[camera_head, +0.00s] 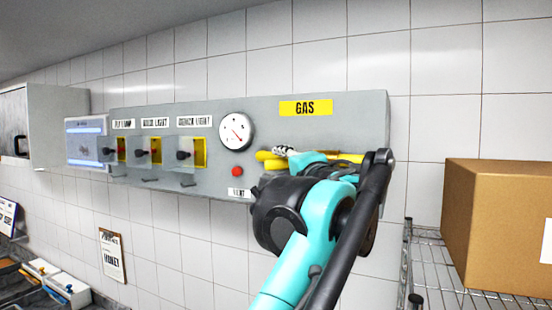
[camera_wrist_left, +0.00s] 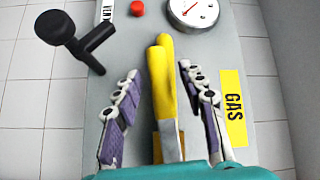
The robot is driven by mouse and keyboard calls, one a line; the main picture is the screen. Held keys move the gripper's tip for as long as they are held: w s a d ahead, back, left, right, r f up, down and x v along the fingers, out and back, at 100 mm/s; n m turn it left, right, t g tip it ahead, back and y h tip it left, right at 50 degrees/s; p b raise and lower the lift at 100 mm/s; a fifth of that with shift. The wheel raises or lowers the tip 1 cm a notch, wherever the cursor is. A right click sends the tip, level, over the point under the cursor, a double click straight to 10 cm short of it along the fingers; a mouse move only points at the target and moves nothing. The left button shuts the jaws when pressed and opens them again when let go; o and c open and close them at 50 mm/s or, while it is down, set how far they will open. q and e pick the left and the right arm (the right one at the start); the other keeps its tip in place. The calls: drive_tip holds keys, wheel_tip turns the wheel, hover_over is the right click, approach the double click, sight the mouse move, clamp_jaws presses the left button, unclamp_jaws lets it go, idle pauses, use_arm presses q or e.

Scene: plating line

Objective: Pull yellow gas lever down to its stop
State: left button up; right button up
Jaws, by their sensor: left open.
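The yellow gas lever (camera_head: 268,158) is on the grey wall panel, below the yellow GAS label (camera_head: 305,107). It lies roughly level in the head view, its rounded end pointing left. My left gripper (camera_head: 284,152) is in front of it and hides much of its middle. In the left wrist view the lever (camera_wrist_left: 163,85) runs between the two fingers of my left gripper (camera_wrist_left: 158,74). The fingers are open, one on each side, with a visible gap to the lever on both sides. My right gripper is not in view.
The panel also carries a round gauge (camera_head: 236,132), a red button (camera_head: 237,171), a VENT label (camera_head: 239,193) and several dark switches at left. A black handle (camera_wrist_left: 75,38) juts out near the lever. A cardboard box (camera_head: 495,222) stands on a wire rack at right.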

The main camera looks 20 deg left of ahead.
sight(276, 162)
use_arm(q)
drive_tip(key=p+x, duration=0.1)
drive_tip(key=x, duration=0.4)
drive_tip(key=shift+w+a, duration=0.25)
drive_tip(key=shift+s+d, duration=0.3)
drive_tip(key=shift+s, duration=0.05)
drive_tip(key=shift+c, duration=0.6)
clamp_jaws()
